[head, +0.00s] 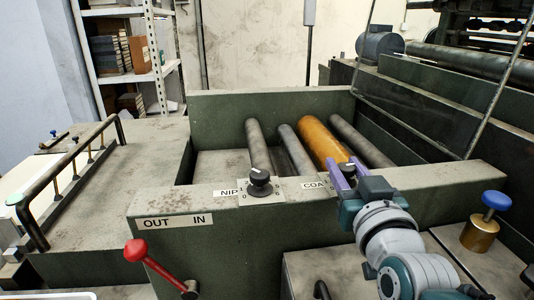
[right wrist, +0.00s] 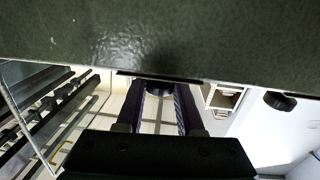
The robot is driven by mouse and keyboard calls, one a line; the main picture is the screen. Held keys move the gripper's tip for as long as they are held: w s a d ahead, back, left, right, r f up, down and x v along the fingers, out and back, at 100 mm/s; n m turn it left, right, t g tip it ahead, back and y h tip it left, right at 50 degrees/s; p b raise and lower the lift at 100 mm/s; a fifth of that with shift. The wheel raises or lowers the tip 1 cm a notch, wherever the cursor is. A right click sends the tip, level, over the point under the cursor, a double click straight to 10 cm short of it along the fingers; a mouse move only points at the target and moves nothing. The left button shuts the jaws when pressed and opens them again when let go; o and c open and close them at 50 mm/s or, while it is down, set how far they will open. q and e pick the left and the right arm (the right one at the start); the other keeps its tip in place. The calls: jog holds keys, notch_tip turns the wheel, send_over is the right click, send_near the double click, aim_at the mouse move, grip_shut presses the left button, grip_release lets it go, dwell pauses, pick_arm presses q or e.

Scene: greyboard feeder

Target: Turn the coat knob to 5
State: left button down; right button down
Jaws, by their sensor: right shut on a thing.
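The coat knob (head: 346,168) is a dark knob on the top ledge of the green machine, just right of the COAT label (head: 313,185). My right gripper (head: 345,174) is shut on it, with its purple fingers on either side. In the right wrist view the knob (right wrist: 159,88) shows as a dark round shape between the fingertips. The fingers and wrist cover most of the knob and its dial, so its pointer and the numbers cannot be read. My left gripper is not in view.
The NIP knob (head: 260,180) stands on its plate to the left. A red-handled lever (head: 137,250) is on the front, below the OUT IN label (head: 175,222). Rollers, one orange (head: 320,140), lie behind the ledge. A blue-topped brass knob (head: 484,220) stands at right.

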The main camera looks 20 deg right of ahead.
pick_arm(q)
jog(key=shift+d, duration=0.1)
pick_arm(e)
jog(key=c, duration=0.5)
grip_release()
jog(key=shift+c, duration=0.2)
